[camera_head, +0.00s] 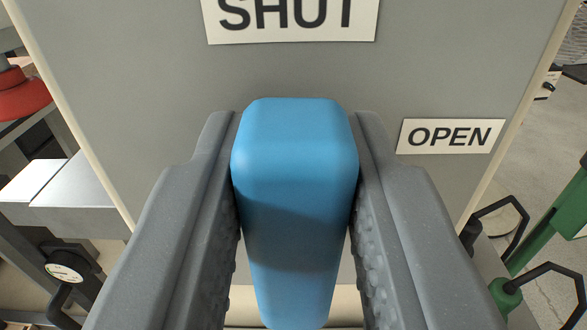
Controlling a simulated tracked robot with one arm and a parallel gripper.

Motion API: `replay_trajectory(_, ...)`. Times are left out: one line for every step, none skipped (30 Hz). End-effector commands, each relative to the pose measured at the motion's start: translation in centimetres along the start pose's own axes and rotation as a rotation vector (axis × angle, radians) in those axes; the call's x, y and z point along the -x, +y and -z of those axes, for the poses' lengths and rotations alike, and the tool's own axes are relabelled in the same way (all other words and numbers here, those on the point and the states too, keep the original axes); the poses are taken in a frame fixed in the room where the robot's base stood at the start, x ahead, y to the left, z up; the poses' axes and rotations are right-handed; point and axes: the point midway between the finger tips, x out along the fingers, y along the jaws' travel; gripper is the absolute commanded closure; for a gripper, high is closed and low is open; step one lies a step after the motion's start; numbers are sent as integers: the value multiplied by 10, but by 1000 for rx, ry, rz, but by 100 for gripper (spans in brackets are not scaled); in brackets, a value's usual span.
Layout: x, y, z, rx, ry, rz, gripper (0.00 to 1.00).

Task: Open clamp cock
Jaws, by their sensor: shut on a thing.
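A blue handle (297,150), taken to be the clamp cock's lever, stands in the middle of the view before a grey panel (140,70). My gripper (297,190) has one finger on each side of the blue handle and is shut on it. The handle's wide end points up toward a white plate marked SHUT (293,22). A smaller plate marked OPEN (450,136) is on the panel to the right of the handle. The handle's pivot is not visible.
A red part (22,95) and a pale flat surface (70,182) are at the left. A round gauge (66,270) is at the lower left. Black bent handles (545,285) and a green frame (555,225) are at the lower right.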

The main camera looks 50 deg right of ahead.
Motion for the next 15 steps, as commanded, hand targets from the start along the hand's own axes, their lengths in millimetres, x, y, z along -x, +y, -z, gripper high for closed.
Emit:
replay_trajectory(-1,1,0,-16,2,0,99)
replay_trajectory(-1,2,-1,-26,2,0,99)
replay_trajectory(-1,2,-1,-44,2,-1,99)
replay_trajectory(-1,3,-2,-60,1,-1,99)
replay_trajectory(-2,4,-2,-76,1,-2,99)
replay_trajectory(-2,5,-3,-100,1,-2,99)
replay_trajectory(-2,6,-3,-121,1,-2,99)
replay_trajectory(-2,7,-4,-142,1,-2,99)
replay_trajectory(-2,8,-4,-175,1,-3,99)
replay_trajectory(-1,9,-5,-199,2,-2,99)
replay_trajectory(-2,10,-5,-227,2,-2,99)
replay_trajectory(-2,12,-5,-264,2,-4,99)
replay_trajectory(-2,13,-5,-292,4,-3,99)
replay_trajectory(-2,14,-5,-321,4,-4,99)
replay_trajectory(-2,16,-6,-359,5,-5,99)
